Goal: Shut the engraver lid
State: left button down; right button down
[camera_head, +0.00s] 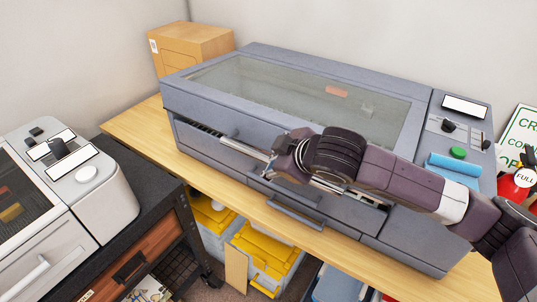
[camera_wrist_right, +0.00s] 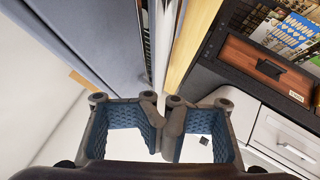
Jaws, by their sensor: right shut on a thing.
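The engraver (camera_head: 205,145) is a large blue-grey machine on a wooden bench. Its lid (camera_head: 255,58) has a big tinted window and lies almost flat over the body. A narrow dark gap shows along the front below the lid. My right gripper (camera_head: 272,163) is at the front edge, shut on the lid handle (camera_head: 240,143), a pale bar. In the right wrist view the handle (camera_wrist_right: 162,45) runs up from between the fingertips of my right gripper (camera_wrist_right: 163,103). My right forearm hides part of the front. My left gripper is not in view.
A cardboard box (camera_head: 190,45) stands behind the engraver's left end. A control panel (camera_head: 455,130) and a blue roll (camera_head: 453,168) are at its right. A grey machine (camera_head: 95,195) stands on a dark cart at left. Yellow-lidded bins (camera_head: 262,255) sit under the bench (camera_head: 140,128).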

notch_tip(320, 180, down, 6)
jog(key=b, duration=0.3)
jog(key=shift+w+d, duration=0.1)
